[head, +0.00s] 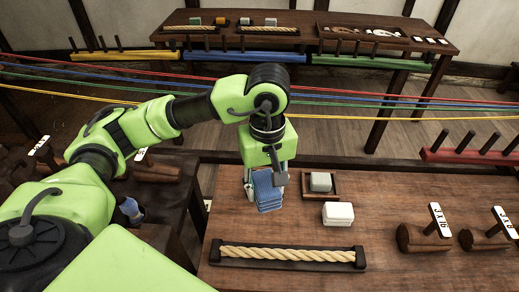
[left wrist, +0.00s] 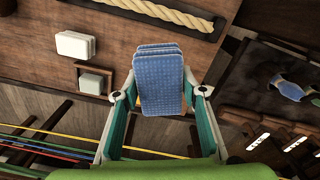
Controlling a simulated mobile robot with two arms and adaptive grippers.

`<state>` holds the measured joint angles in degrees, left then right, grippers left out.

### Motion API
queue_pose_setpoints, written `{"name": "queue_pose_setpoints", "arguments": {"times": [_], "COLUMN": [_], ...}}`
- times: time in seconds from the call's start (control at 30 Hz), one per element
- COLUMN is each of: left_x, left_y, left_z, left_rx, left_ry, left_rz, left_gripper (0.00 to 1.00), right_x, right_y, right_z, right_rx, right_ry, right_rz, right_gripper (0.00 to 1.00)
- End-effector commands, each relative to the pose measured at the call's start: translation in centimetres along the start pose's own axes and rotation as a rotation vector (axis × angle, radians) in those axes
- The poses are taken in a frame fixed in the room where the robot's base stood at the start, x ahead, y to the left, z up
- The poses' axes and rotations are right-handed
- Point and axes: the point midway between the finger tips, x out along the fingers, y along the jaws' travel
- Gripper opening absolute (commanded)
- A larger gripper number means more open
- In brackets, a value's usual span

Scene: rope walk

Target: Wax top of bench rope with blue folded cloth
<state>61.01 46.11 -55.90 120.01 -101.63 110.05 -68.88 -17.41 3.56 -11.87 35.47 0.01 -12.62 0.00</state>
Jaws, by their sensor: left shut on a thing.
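My left gripper (head: 266,190) is shut on the blue folded cloth (head: 267,194) and holds it over the bench (head: 300,222), near its left part. In the left wrist view the cloth (left wrist: 160,82) sits between the two fingers of my left gripper (left wrist: 160,95). The bench rope (head: 290,255), thick and tan, lies straight in a dark holder nearer the front. It also shows in the left wrist view (left wrist: 160,12). The cloth is apart from the rope. My right gripper is not in view.
A white block (head: 338,213) and a grey-green block in a small wooden tray (head: 335,190) stand right of the cloth. Labelled wooden mallets (head: 424,236) lie farther right. Coloured strands (head: 390,98) stretch across behind the bench. A back table (head: 290,22) holds more ropes and blocks.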

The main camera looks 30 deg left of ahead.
Motion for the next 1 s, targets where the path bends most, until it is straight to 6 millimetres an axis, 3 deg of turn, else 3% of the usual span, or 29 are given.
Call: {"name": "queue_pose_setpoints", "arguments": {"times": [0.33,0.7,1.0], "left_x": [0.7,2.0,3.4], "left_y": [2.6,4.4,5.1], "left_z": [-3.8,-7.9,-11.2], "left_rx": [-0.875,-1.812,-2.569], "left_ry": [-0.002,-0.002,-0.002], "left_rz": [0.000,-0.002,-0.002], "left_gripper": [0.21,0.21,0.21], "right_x": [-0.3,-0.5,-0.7], "right_y": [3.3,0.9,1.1], "right_z": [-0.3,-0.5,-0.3], "right_rx": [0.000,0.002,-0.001], "right_ry": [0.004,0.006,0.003], "right_rz": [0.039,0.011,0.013], "right_gripper": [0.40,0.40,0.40]}}
